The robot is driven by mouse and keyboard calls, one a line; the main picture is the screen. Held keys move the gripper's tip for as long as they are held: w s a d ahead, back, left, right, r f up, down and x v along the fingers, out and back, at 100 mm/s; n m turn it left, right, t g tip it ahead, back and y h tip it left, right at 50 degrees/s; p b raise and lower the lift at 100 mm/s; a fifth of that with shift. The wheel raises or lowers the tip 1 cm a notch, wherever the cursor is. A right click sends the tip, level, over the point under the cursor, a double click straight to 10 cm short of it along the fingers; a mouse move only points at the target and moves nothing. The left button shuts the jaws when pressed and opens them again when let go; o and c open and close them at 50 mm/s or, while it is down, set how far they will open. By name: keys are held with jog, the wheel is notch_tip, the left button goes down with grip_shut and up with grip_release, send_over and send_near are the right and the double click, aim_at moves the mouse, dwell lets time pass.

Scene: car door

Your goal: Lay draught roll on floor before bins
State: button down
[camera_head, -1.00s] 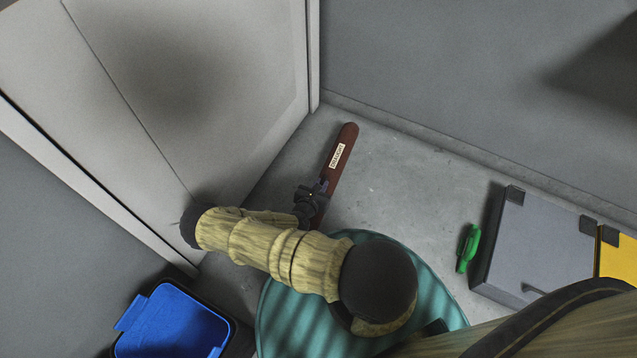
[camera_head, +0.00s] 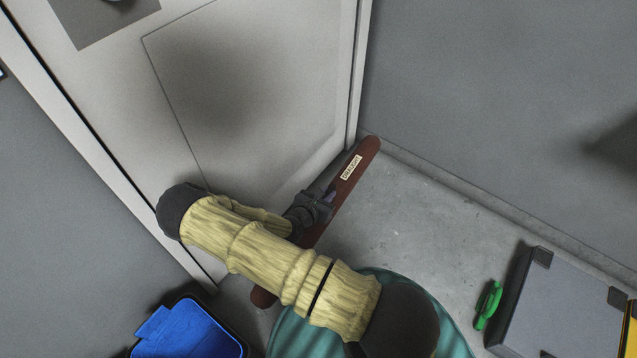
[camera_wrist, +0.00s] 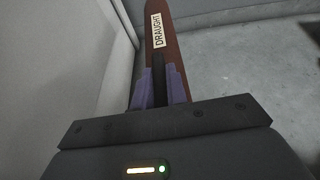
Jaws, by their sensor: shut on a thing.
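In the wrist view the purple fingers (camera_wrist: 160,88) clasp the roll (camera_wrist: 160,38), which runs away from me beside the door. I cannot tell whether the roll touches the floor.
A blue bin (camera_head: 195,330) stands at lower left. A grey bin (camera_head: 560,310) stands at right, with a yellow one (camera_head: 631,335) beside it. A green handle-like object (camera_head: 488,305) lies by the grey bin. Grey floor (camera_head: 430,225) between door and bins is clear.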

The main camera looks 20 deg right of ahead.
jog(key=s+a+r+p, duration=0.1)
jog(key=a+r+p, duration=0.1)
jog(key=r, duration=0.7)
jog(key=s+a+r+p, duration=0.2)
jog(key=a+r, duration=0.1)
jog(key=r, duration=0.6)
jog(key=shift+s+a+r+m+h, duration=0.2)
jog(key=shift+r+m+h, duration=0.1)
jog(key=shift+r, duration=0.1)
jog(key=shift+d, duration=0.15)
